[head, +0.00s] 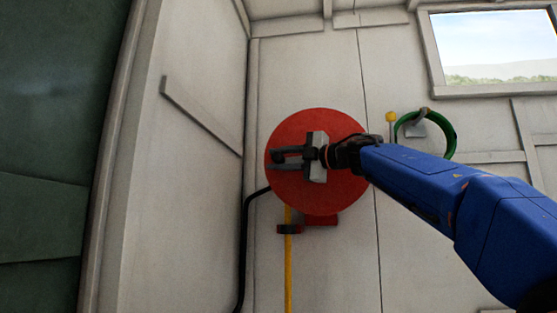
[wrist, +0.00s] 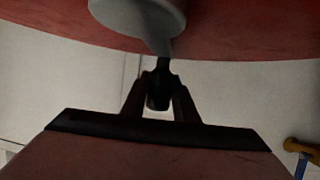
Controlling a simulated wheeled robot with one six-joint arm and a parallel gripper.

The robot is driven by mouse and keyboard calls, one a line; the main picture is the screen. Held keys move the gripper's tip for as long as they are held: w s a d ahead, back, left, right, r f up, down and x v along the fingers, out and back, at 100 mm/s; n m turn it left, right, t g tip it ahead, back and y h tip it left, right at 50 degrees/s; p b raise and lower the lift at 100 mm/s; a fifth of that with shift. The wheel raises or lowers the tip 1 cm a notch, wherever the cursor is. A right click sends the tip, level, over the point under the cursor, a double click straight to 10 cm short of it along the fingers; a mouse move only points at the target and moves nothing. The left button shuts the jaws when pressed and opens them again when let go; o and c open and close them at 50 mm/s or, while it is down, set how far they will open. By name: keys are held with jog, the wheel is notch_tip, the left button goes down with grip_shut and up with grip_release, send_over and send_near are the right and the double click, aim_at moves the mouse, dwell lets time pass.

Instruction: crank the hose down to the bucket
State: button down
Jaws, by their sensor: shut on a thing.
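A large red reel disc (head: 335,195) is mounted on the pale wall. It fills the top of the wrist view (wrist: 240,40), with a grey hub and crank arm (wrist: 140,15) in front of it. My gripper (head: 278,158) is in front of the disc's left half. In the wrist view its dark fingers (wrist: 159,95) are closed around the dark crank handle (wrist: 163,68) at the end of the crank arm. The yellow hose (head: 288,265) hangs straight down below the reel, past the lower edge of the picture. No bucket shows in either view.
A red bracket with a dark clamp (head: 289,229) sits around the hose below the disc. A black pipe (head: 246,240) runs down the wall at left. A green coil (head: 447,130) hangs on a hook at right, beside a yellow knob (head: 390,117).

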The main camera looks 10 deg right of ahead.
jog(key=c, duration=1.4)
grip_release()
jog(key=shift+a, duration=0.1)
jog(key=v, duration=1.7)
jog(key=shift+d, duration=0.25)
jog(key=shift+s, duration=0.1)
